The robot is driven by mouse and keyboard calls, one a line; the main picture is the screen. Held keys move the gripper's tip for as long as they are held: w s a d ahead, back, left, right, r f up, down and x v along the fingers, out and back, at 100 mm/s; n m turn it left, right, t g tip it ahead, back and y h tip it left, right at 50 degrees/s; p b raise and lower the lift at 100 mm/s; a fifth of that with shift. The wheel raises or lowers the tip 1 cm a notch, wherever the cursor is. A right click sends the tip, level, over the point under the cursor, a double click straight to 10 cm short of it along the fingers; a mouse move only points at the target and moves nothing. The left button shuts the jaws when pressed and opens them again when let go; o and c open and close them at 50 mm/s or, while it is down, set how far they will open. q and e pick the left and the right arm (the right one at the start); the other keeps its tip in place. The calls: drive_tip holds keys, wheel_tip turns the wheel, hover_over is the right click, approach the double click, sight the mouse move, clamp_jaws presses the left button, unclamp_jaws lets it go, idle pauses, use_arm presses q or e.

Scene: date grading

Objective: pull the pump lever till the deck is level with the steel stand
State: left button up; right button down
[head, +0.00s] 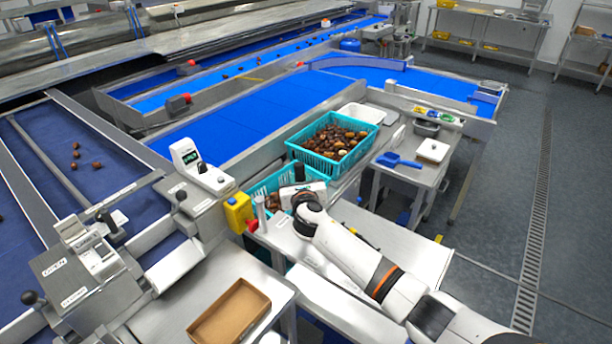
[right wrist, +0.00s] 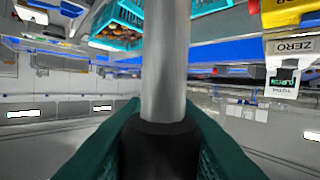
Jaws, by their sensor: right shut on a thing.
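My right gripper (right wrist: 160,125) is shut on the black grip of the pump lever (right wrist: 165,55), a plain steel rod running up the middle of the right wrist view. Its green fingers lie on both sides of the grip. In the head view my right arm comes in from the lower right, and the right gripper (head: 301,190) is beside the lower teal crate, partly hidden by the wrist. A grey flat surface (head: 405,247) lies below the arm; I cannot tell whether it is the deck or the steel stand, nor compare their heights. My left gripper is out of view.
A teal crate (head: 293,150) full of dates stands behind the gripper. A lower teal crate (head: 257,187) is partly hidden. A cardboard tray (head: 229,312) lies in front. Open floor (head: 500,215) is at the right.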

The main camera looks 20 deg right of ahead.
drive_tip(key=shift+w+a, duration=0.1)
drive_tip(key=shift+a, duration=0.25)
drive_tip(key=shift+w+a+f+n+g, duration=0.15)
drive_tip(key=shift+w+a+n+g, duration=0.2)
drive_tip(key=shift+w+a, duration=0.3)
drive_tip(key=shift+w+a+f+n+g, duration=0.15)
drive_tip(key=shift+w+a+n+g, duration=0.25)
drive_tip(key=shift+w, duration=0.3)
drive_tip(key=shift+w+a+f+n+g+h, duration=0.2)
drive_tip(key=shift+w+a+f+n+g, duration=0.1)
drive_tip(key=shift+w+a+f+g, duration=0.25)
drive_tip(key=shift+w+a+f+n+g+h, duration=0.1)
drive_tip(key=shift+w+a+n+g+h, duration=0.15)
drive_tip(key=shift+w+a, duration=0.35)
drive_tip(key=shift+w+d, duration=0.1)
drive_tip(key=shift+d, duration=0.05)
